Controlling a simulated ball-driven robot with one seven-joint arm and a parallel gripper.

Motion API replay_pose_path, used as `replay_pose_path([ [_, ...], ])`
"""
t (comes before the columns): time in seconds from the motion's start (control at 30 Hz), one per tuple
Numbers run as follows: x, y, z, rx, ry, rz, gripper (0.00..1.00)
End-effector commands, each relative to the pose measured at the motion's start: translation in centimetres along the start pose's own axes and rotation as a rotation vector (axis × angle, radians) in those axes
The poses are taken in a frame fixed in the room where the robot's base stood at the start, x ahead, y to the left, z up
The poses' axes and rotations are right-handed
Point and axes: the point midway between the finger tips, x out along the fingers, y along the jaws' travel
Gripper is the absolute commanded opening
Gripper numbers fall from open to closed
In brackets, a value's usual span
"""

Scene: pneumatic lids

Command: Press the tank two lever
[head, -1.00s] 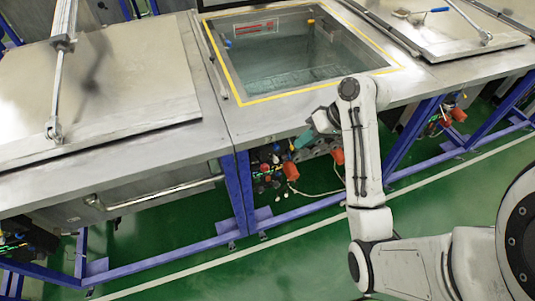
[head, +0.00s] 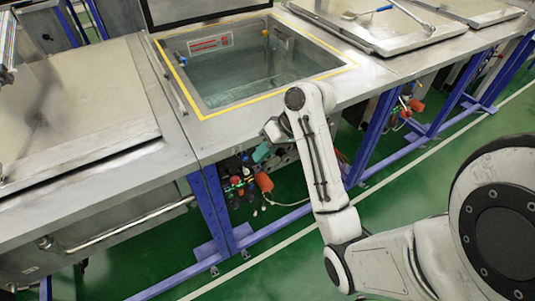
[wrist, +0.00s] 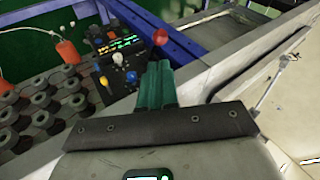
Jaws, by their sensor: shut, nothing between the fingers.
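The control panel (head: 237,174) with small coloured knobs and lights sits under the front edge of an open tank (head: 265,60). I cannot tell which is the tank two lever. My gripper (wrist: 160,82) has green fingers, shut and empty, pointing toward the panel. In the head view my gripper (head: 262,152) is just right of the panel, below the tank rim. I see no clear contact.
An orange-red bulb-like part (head: 265,182) hangs by the panel; it also shows in the wrist view (wrist: 68,51). Blue frame legs (head: 212,205) stand beside it. Closed lids (head: 75,105) flank the tank. Green floor (head: 285,235) is clear in front.

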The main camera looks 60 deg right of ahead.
Motion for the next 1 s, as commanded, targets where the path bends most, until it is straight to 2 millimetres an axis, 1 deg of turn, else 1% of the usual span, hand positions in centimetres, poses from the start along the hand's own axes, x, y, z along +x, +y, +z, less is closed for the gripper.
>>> replay_pose_path([
  [0.03,1.1,0.1,0.1,-0.001,-0.002,-0.001,0.00],
  [0.07,1.4,0.0,0.1,0.002,-0.005,-0.001,0.00],
  [0.3,5.9,-0.1,0.1,0.002,-0.004,0.000,0.00],
  [0.4,7.3,-0.1,0.1,0.001,-0.004,0.000,0.00],
  [0.5,8.4,-0.1,0.1,0.000,-0.003,0.000,0.00],
  [0.7,9.3,0.0,0.1,0.000,-0.001,0.001,0.00],
  [1.0,9.3,0.0,0.1,0.000,0.000,0.001,0.00],
])
